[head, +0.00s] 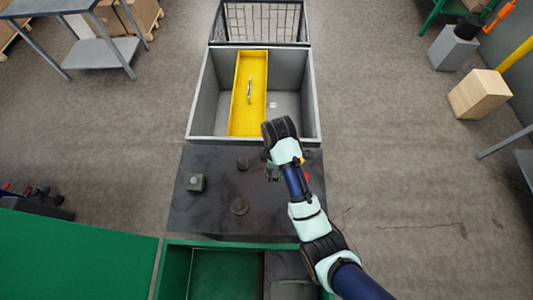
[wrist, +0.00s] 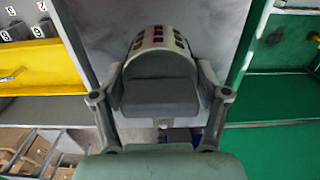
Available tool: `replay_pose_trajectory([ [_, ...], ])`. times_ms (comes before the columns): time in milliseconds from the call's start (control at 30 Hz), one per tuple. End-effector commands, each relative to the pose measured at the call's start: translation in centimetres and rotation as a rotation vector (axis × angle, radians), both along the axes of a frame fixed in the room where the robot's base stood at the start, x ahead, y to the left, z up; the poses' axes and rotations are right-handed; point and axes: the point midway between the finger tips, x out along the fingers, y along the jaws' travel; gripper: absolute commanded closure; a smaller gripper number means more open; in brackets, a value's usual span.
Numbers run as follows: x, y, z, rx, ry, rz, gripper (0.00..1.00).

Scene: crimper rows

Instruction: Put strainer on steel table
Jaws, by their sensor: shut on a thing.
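My gripper (head: 273,173) is over the right part of the dark steel table (head: 215,222) in the head view. In the wrist view my gripper (wrist: 160,100) has its fingers on both sides of a grey piece with an arched, slotted top, which I take to be the strainer (wrist: 160,62). The gripper is shut on it. In the head view the held piece is mostly hidden by my wrist. The table's grey surface (wrist: 205,30) shows behind the piece in the wrist view. I cannot tell whether the piece touches the table.
A grey bin (head: 205,100) with a yellow tray (head: 248,115) stands beyond the table; a green bin (head: 215,275) is at its near side.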

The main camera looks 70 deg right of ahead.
Motion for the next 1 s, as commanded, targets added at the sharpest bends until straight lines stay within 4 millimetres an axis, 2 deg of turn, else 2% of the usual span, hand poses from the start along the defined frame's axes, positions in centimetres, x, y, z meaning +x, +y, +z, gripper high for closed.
replay_pose_trajectory([
  [33, 0.0, 0.0, -3.1, 0.000, 0.000, 0.000, 0.74],
  [100, 0.0, 0.0, -5.2, 0.002, 0.002, 0.000, 0.74],
  [133, 0.0, 0.0, -5.4, 0.002, 0.002, 0.000, 0.74],
  [300, 0.0, 0.0, -9.4, 0.002, 0.002, 0.000, 0.74],
  [400, 0.0, 0.0, -10.4, -0.001, 0.000, 0.000, 0.74],
  [567, 0.0, 0.0, -10.9, -0.001, 0.000, 0.000, 0.74],
  [800, 0.0, 0.0, -14.8, 0.000, 0.000, -0.001, 0.74],
  [1000, 0.0, 0.0, -14.9, -0.001, -0.001, -0.001, 0.74],
])
